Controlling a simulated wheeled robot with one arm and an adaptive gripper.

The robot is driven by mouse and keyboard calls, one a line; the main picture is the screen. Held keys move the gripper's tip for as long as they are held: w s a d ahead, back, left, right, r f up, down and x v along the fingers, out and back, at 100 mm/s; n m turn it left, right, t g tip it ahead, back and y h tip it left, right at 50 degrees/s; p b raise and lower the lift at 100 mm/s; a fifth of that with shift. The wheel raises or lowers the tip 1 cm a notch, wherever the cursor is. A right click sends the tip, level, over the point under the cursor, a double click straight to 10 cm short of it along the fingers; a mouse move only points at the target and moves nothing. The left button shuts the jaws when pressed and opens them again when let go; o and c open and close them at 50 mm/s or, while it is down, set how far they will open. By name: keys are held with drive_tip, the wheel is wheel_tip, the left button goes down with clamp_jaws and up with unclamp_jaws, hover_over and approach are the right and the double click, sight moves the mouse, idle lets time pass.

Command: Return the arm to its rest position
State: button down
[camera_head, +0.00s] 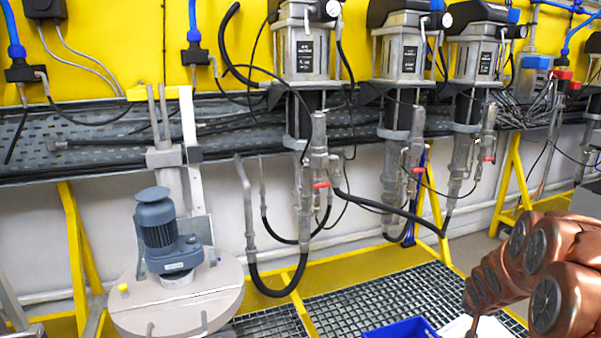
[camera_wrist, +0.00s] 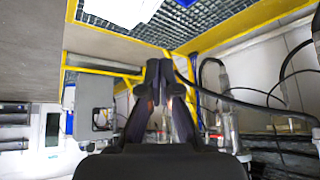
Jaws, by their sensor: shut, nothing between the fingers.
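My gripper (camera_wrist: 159,82) shows in the wrist view as two dark fingers whose tips meet, shut with nothing between them. My copper-coloured arm (camera_head: 545,265) is at the lower right of the head view. The gripper itself cannot be made out in the head view. The wrist view looks past the fingers to the yellow frame, grating and hoses, and no thing is seen touching the fingers.
A grey agitator motor (camera_head: 160,235) stands on a round drum lid (camera_head: 215,305) at the lower left. Several pumps (camera_head: 300,60) with hanging black hoses line the yellow wall. A blue bin (camera_head: 402,329) sits at the bottom edge, beside floor grating (camera_head: 375,297).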

drive_tip(key=s+a+r+n+g+y+p, duration=0.1)
drive_tip(key=s+a+r+n+g+p, duration=0.1)
drive_tip(key=s+a+r+p, duration=0.2)
drive_tip(key=s+a+r+n+g+y+p, duration=0.1)
drive_tip(key=s+a+r+p, duration=0.4)
drive_tip(key=s+a+r, duration=0.6)
drive_tip(key=s+a+r+n+g+y+p, duration=0.1)
drive_tip(key=s+a+r+n+g+p, duration=0.2)
drive_tip(key=s, duration=2)
drive_tip(key=a+r+g+p, duration=0.1)
drive_tip(key=a+r, duration=0.3)
drive_tip(key=a, duration=0.5)
drive_tip(key=shift+s+a+r+n+g, duration=0.3)
drive_tip(key=shift+a+g, duration=0.1)
drive_tip(key=shift+g, duration=0.1)
drive_tip(key=shift+d, duration=0.15)
